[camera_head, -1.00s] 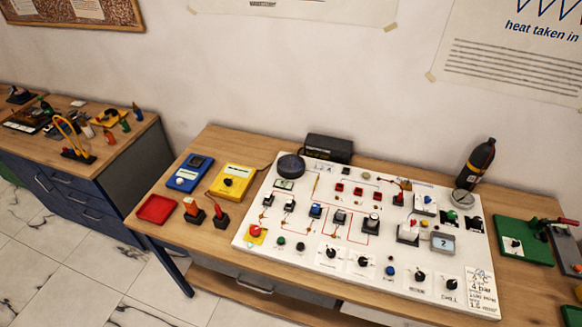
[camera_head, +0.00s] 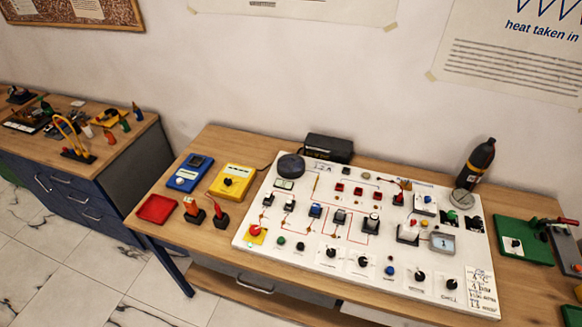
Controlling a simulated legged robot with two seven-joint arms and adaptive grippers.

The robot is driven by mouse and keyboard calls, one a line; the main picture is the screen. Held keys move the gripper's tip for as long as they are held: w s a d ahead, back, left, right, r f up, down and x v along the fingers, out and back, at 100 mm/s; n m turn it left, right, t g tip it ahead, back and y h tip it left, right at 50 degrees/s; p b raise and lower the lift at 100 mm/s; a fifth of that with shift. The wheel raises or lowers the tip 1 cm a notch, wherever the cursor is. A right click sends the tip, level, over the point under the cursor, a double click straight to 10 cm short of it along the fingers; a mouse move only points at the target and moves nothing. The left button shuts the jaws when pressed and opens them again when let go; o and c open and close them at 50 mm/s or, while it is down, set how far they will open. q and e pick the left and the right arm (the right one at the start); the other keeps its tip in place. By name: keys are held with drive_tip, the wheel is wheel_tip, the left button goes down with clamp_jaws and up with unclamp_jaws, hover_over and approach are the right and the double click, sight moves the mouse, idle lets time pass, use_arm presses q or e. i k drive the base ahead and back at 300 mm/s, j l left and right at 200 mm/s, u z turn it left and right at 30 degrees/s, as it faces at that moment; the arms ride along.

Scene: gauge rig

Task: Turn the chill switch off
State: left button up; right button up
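The chill switch (camera_head: 451,283) is a small black rotary knob on a white patch at the lower right of the white panel (camera_head: 312,274). Its label below it is small and hard to read now. I cannot tell which way its pointer is set. Another black knob (camera_head: 420,277) is just left of it, and a printed card (camera_head: 482,291) is on its right. Neither of my grippers is in view, and nothing covers the switch.
The panel lies on a wooden table (camera_head: 215,258) and carries several knobs, buttons and a small grey display (camera_head: 442,242). A dark bottle (camera_head: 475,164) stands behind it. A green board (camera_head: 523,240) is on the right. Blue (camera_head: 190,173) and yellow (camera_head: 231,181) meters are on the left.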

sight(452, 285)
drive_tip(key=z, duration=1.8)
